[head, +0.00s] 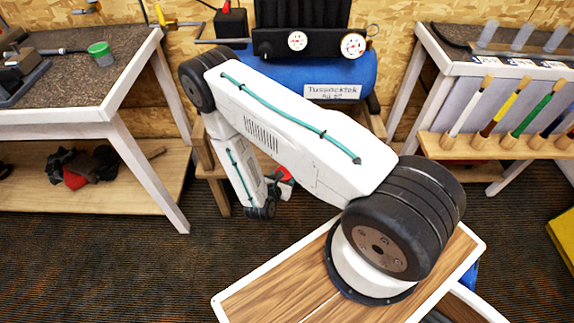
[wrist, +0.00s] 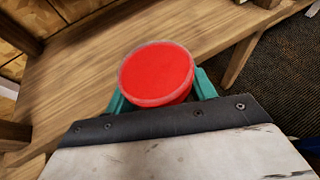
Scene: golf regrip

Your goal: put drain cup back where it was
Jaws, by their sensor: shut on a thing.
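A cup with a clear rim and a red round top or inside (wrist: 157,72) sits between the teal fingers of my gripper (wrist: 163,92) in the wrist view. I take it to be the drain cup; my gripper is shut on it. In the head view a bit of its red (head: 285,174) shows beside my gripper (head: 279,186), low in front of the compressor stand, partly hidden by my arm. The wrist view shows a wooden board (wrist: 95,65) beyond and below the cup. I cannot tell whether the cup touches it.
A blue compressor tank (head: 317,82) with gauges stands at the back. Dark carpet (head: 95,240) is clear at front left.

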